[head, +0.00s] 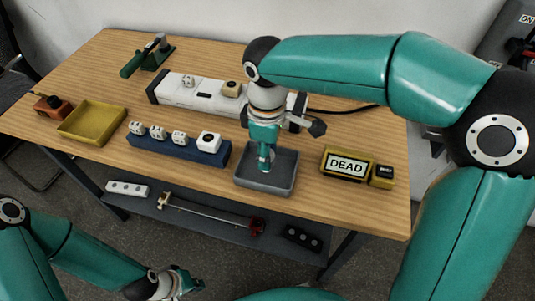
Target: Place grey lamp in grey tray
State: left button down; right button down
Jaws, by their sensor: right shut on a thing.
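The grey tray (243,183) is a shallow rectangular tray near the front edge of the wooden table, right of centre. My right gripper (265,158) points down into the tray's area from above. It is shut on a small greyish thing, which I take to be the grey lamp (264,166); the fingers hide most of it. I cannot tell whether the lamp touches the tray floor. My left gripper (186,284) is low at the bottom of the view, in front of the table and away from the tray. Its fingers are too small to read.
A blue rack (165,149) with several white cubes stands left of the tray. A yellow tray (92,123) is further left. A yellow-framed DEAD sign (346,164) stands right. Behind is a long white unit (199,93). A lower shelf (215,214) holds power strips and a rod.

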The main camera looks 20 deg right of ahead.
jog(key=shift+f, duration=0.35)
jog(key=shift+f, duration=0.15)
jog(key=c, duration=0.7)
grip_release()
notch_tip(320, 180, up, 12)
jog(key=shift+r+p, duration=0.2)
jog(key=shift+p, duration=1.05)
